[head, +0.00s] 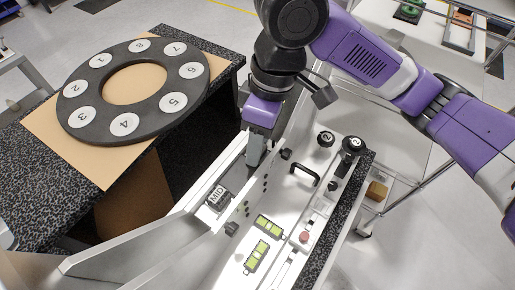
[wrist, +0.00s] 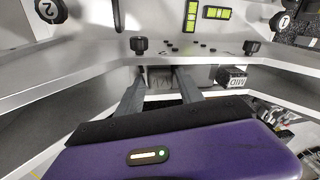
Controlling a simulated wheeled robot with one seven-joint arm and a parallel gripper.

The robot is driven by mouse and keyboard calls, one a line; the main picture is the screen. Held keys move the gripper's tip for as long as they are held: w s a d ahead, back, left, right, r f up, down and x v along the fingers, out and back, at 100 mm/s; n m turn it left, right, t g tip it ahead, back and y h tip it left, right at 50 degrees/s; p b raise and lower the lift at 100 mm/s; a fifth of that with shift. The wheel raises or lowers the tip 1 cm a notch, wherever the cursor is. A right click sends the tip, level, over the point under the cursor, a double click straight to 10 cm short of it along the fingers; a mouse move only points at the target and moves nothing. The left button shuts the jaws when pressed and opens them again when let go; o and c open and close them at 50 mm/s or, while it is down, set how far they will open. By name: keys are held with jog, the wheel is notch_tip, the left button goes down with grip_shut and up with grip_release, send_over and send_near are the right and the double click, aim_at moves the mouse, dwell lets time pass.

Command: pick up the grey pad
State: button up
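My gripper (wrist: 160,76) points down at the long ledge of the white fixture, its two fingers apart. In the wrist view a plain grey piece, probably the grey pad (wrist: 203,75), shows at the ledge between and behind the fingertips, left of the MID block (wrist: 232,77). I cannot tell whether the fingers touch it. In the head view my gripper (head: 255,152) is low over the fixture's left wall, beyond the MID block (head: 217,197); the pad is not clearly seen there.
The white fixture (head: 180,238) carries black knobs, a black handle (head: 305,174) and yellow-green panels (head: 262,248). A dark numbered ring (head: 75,118) lies on the table at left.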

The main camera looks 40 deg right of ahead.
grip_shut()
jog(key=shift+r, duration=0.15)
